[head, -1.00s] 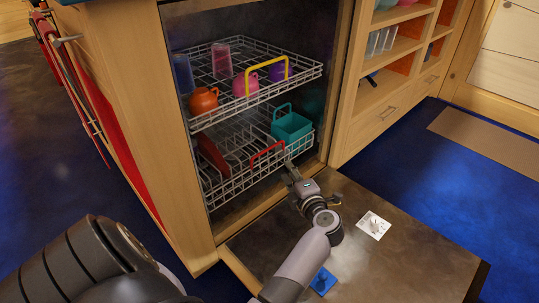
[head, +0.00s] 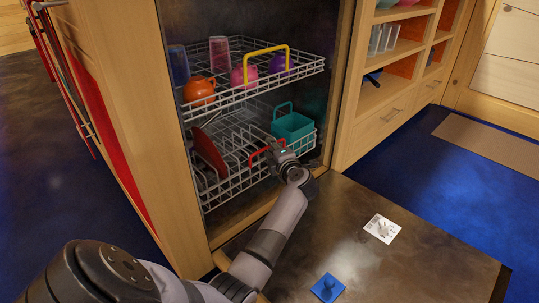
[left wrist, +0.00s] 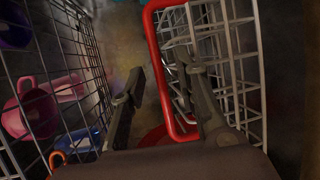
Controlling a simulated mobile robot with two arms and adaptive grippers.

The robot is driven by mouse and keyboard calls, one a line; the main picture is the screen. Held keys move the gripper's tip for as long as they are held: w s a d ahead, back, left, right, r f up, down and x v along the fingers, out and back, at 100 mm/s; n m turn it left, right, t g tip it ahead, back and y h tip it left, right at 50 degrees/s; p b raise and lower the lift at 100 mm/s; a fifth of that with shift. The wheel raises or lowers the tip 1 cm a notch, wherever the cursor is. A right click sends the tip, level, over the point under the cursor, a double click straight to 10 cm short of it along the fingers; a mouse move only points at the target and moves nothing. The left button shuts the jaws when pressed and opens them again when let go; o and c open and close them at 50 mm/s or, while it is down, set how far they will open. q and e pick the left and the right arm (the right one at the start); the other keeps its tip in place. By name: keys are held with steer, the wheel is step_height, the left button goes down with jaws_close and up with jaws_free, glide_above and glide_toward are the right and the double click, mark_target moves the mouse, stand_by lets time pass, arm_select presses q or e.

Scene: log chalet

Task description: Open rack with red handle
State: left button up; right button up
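The lower wire rack (head: 235,188) sits inside the open dishwasher and has a red handle (head: 254,160) on its front edge. My left gripper (head: 274,150) is at the right part of this handle and partly hides it. In the left wrist view the red handle (left wrist: 151,50) runs between the two spread fingers of my left gripper (left wrist: 160,72). One finger is on the outer side of its bar, the other within the loop. A gap shows on the outer side, so the gripper looks open. My right gripper is not in view.
The upper rack (head: 305,72) with a yellow handle (head: 288,62) holds cups and an orange teapot (head: 198,90). The lower rack holds a teal basket (head: 292,127) and a red plate (head: 208,152). The dishwasher door (head: 400,270) lies open, bearing a blue item (head: 328,288) and white square (head: 382,228).

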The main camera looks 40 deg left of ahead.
arm_select(q)
steer(key=shift+b+x, duration=0.4)
steer(key=shift+x, duration=0.8)
steer(key=shift+c, duration=0.4)
jaws_close()
